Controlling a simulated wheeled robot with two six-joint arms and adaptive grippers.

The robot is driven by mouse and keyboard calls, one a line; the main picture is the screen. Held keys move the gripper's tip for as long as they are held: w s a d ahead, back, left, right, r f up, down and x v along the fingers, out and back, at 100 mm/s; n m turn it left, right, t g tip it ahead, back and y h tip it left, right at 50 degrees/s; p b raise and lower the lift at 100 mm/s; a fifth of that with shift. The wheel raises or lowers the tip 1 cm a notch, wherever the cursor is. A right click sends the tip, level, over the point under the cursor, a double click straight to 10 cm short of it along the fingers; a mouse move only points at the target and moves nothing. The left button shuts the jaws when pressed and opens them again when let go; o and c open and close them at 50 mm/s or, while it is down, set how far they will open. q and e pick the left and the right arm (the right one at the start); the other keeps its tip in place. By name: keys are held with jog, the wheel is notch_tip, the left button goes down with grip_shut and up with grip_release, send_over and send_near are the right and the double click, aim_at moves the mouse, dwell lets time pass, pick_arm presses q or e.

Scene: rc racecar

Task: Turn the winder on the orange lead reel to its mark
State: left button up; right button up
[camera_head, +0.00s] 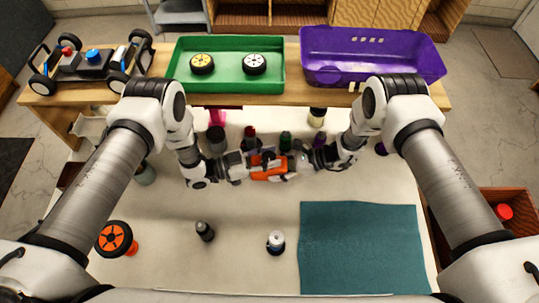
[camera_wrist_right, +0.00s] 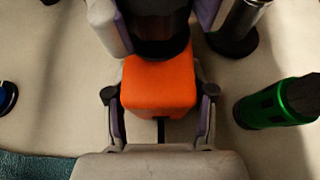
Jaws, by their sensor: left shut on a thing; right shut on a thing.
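The orange lead reel (camera_head: 270,174) is held up between my two grippers in the middle of the head view. In the right wrist view its orange, block-like body (camera_wrist_right: 158,84) sits between my right gripper's fingers (camera_wrist_right: 160,105), with a dark round part (camera_wrist_right: 160,35) above it. My left gripper (camera_head: 248,166) is shut on the reel from the left, its fingers beside the dark part. My right gripper (camera_head: 290,166) is shut on the orange body from the right. The winder's mark cannot be made out; fingers hide much of the reel.
Several bottles, one green (camera_wrist_right: 275,103), stand close around the grippers. A black-and-orange round thing (camera_head: 114,238), a dark bottle (camera_head: 204,231), a white-topped jar (camera_head: 276,242) and a teal mat (camera_head: 360,250) lie in front. A green tray (camera_head: 225,85) and purple bin (camera_head: 375,73) stand behind.

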pick_arm(q)
jog(key=shift+m+g, duration=1.45)
jog(key=shift+g, duration=0.8)
jog(key=shift+m+g, duration=1.45)
jog(key=shift+g, duration=0.8)
jog(key=o, duration=1.2)
jog(key=shift+s, duration=0.1)
